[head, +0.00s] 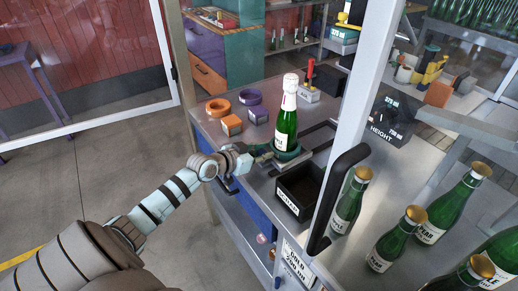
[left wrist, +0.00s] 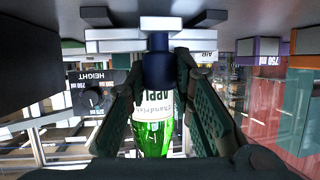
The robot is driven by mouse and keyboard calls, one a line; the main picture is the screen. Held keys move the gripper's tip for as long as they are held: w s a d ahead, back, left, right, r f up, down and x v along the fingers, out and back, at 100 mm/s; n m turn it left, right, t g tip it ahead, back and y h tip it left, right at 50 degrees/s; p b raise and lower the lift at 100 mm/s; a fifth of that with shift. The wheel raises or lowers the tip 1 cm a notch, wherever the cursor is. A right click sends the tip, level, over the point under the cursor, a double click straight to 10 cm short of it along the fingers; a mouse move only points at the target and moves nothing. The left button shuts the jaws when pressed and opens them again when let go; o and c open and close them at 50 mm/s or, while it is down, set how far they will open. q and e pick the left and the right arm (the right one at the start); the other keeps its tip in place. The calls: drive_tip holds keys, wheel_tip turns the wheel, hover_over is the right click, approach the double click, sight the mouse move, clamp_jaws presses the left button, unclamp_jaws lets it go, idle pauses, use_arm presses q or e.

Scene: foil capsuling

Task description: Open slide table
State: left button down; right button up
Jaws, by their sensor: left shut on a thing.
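My left gripper (head: 262,158) reaches in from the left, low beside the bottle's base at the plate's near-left edge. In the left wrist view its two fingers (left wrist: 160,75) flank a dark blue post, the handle (left wrist: 158,65), and are shut on it. The bottle (left wrist: 153,135) shows behind the fingers there, partly hidden. In the head view the gripper hides the handle. My right gripper is not in view.
A black open box (head: 300,190) stands just right of the gripper. Orange and purple rings (head: 218,106) lie behind it. A black height control (head: 388,120) is to the right. A metal post with a black handle (head: 338,190) and several gold-capped bottles (head: 350,201) fill the right.

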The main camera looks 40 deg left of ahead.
use_arm(q)
drive_tip(key=shift+s+f, duration=0.1)
drive_tip(key=shift+s, duration=0.15)
drive_tip(key=c, duration=1.4)
unclamp_jaws()
drive_tip(key=shift+w, duration=0.1)
drive_tip(key=shift+o, duration=0.2)
drive_tip(key=v, duration=0.7)
drive_tip(key=shift+s, duration=0.25)
